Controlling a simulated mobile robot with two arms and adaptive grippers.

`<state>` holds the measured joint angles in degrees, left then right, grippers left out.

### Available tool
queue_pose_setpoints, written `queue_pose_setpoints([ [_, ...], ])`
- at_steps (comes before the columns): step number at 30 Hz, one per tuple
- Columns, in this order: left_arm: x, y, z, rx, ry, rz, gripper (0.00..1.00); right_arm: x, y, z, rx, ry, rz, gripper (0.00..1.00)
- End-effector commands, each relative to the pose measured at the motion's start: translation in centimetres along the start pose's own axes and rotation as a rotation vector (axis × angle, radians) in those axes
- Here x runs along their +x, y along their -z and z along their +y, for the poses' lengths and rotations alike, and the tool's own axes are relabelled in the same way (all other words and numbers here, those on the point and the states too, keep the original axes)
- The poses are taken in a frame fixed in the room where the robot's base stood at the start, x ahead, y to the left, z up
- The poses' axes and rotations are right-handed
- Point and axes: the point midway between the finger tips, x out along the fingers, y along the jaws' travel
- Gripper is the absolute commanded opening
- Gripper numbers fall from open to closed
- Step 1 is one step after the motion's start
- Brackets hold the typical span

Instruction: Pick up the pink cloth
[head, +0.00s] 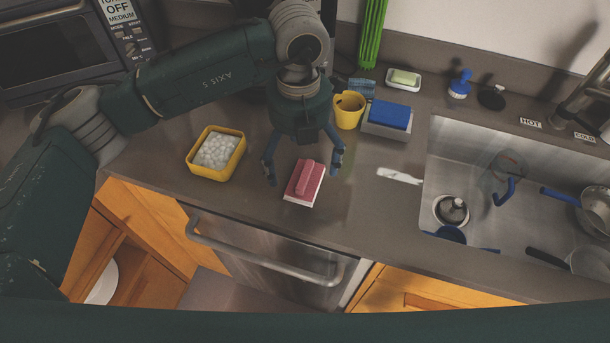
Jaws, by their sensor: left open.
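The pink cloth (297,192) lies on the grey counter near its front edge. It looks like a small pink block with a raised ridge on top and a white edge below. My left gripper (303,172) is open and points down just above and behind the cloth. One finger is to the left of the cloth and the other to the right. The fingers appear apart from it, though the exact height gap is hard to tell. My right gripper is out of the picture.
A yellow tub of white balls (216,152) stands left of the cloth. A yellow cup (348,110) and a grey holder with a blue sponge (388,117) stand behind right. The sink (470,165) holds pans and blue-handled items. Counter between cloth and sink is mostly clear.

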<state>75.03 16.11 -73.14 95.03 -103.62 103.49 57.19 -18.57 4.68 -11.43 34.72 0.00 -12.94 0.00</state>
Motion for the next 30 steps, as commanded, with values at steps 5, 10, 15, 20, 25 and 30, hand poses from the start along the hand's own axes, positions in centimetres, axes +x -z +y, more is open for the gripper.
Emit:
queue_pose_setpoints([
  [5,2.1,0.2,0.3,-0.002,0.001,0.006,0.95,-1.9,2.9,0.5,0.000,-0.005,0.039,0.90],
  [10,4.4,0.1,0.4,-0.001,0.000,0.002,0.95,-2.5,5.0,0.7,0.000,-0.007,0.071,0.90],
  [15,5.0,0.0,0.3,0.000,0.001,0.000,0.95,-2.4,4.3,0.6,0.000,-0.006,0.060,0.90],
  [20,5.0,0.0,0.3,0.000,0.001,0.000,0.87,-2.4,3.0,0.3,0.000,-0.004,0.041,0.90],
  [25,5.0,0.0,0.3,0.000,0.001,0.000,0.53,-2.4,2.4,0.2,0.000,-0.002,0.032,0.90],
  [30,4.9,0.0,0.3,0.000,0.001,0.000,0.50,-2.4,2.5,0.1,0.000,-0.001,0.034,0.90],
])
